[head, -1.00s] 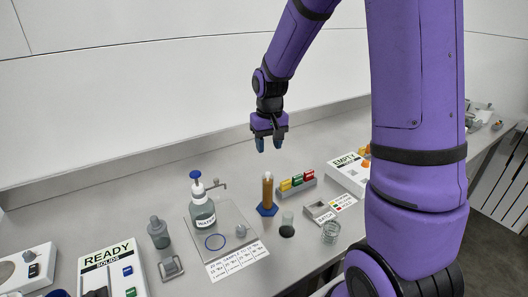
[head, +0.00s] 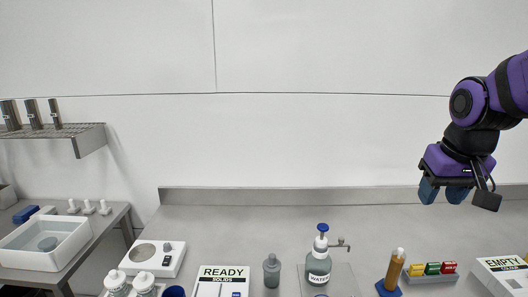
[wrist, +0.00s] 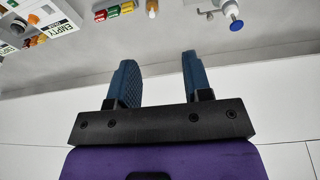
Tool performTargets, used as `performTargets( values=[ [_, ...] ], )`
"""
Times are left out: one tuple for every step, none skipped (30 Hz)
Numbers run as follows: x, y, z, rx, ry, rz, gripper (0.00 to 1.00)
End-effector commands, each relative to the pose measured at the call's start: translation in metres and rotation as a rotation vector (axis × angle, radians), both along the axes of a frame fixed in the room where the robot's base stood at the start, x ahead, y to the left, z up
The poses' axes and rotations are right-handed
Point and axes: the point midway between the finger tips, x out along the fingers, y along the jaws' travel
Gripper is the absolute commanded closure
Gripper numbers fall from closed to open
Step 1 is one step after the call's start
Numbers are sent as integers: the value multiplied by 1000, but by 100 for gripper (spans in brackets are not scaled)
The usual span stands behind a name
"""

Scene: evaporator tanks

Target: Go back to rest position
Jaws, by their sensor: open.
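My gripper (head: 443,190) hangs from my purple arm at the right of the head view, above the back part of the bench. Its two blue fingers point down and stand apart with nothing between them. In the wrist view the open fingers (wrist: 160,82) show a clear gap, with the grey bench beyond them. The gripper is well above the bench and touches nothing.
The air around my gripper is clear.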

Motion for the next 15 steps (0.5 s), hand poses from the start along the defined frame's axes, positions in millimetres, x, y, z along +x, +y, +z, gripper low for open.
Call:
performTargets(
  values=[
    [-13,3,9,-1,-26,8,55],
    [-20,5,13,-1,-37,13,55],
    [-30,7,18,-1,-51,20,55],
    [-37,9,21,-1,-61,23,55],
    [-44,10,24,-1,-72,28,55],
    [-54,12,28,0,-87,34,55],
    [-61,14,30,1,-98,39,55],
    [-68,15,33,2,-108,43,55],
    [-78,16,35,3,-121,49,55],
    [-84,17,37,4,-132,52,55],
    [-90,18,39,5,-142,56,55],
    [-98,19,40,7,-153,61,55],
    [-103,20,41,9,-159,65,55],
    [-108,20,41,10,-166,68,55],
    [-114,21,42,12,-175,72,55]
  ],
)
